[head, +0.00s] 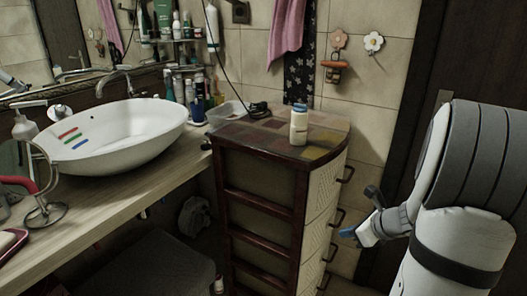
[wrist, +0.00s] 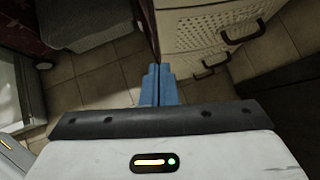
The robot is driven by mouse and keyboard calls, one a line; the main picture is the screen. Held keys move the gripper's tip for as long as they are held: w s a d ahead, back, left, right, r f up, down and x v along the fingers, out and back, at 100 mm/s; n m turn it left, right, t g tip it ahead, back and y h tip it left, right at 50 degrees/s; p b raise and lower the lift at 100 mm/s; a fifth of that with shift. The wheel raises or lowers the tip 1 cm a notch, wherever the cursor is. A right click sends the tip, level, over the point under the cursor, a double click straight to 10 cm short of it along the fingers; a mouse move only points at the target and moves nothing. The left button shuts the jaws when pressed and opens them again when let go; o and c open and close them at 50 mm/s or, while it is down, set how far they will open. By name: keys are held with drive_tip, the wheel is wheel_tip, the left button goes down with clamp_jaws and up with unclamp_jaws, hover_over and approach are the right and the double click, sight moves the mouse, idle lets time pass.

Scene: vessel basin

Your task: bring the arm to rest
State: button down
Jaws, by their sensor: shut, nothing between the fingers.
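My gripper (head: 347,234) is in the head view at the right, low in front of the drawer cabinet, with my arm folded beside it. In the wrist view my gripper's two blue fingers (wrist: 158,84) lie together, shut, with nothing between them. They point down toward the tiled floor (wrist: 95,88). The gripper appears apart from the cabinet in the head view.
The drawer cabinet (head: 262,178) has protruding handles and carries a white bottle with a blue cap (head: 299,125). Left of it, the wooden counter (head: 110,205) bears a white basin (head: 115,140) with several coloured strips inside. A dark door (head: 415,75) stands behind my arm.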

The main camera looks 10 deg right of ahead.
drive_tip(key=s+a+r+n+g+p, duration=0.45)
drive_tip(key=a+r+n+p, duration=0.35)
drive_tip(key=a+r+n, duration=0.45)
drive_tip(key=s+a+r+n+h+p, duration=0.2)
drive_tip(key=s+a+r+n+p, duration=0.1)
drive_tip(key=n, duration=0.5)
drive_tip(key=s+a+r+n+h+p, duration=0.2)
drive_tip(key=s+r+n+p, duration=0.3)
drive_tip(key=s+r+n, duration=0.3)
drive_tip(key=shift+a+n+g, duration=0.35)
drive_tip(key=shift+a+n, duration=0.25)
drive_tip(key=shift+n, duration=0.05)
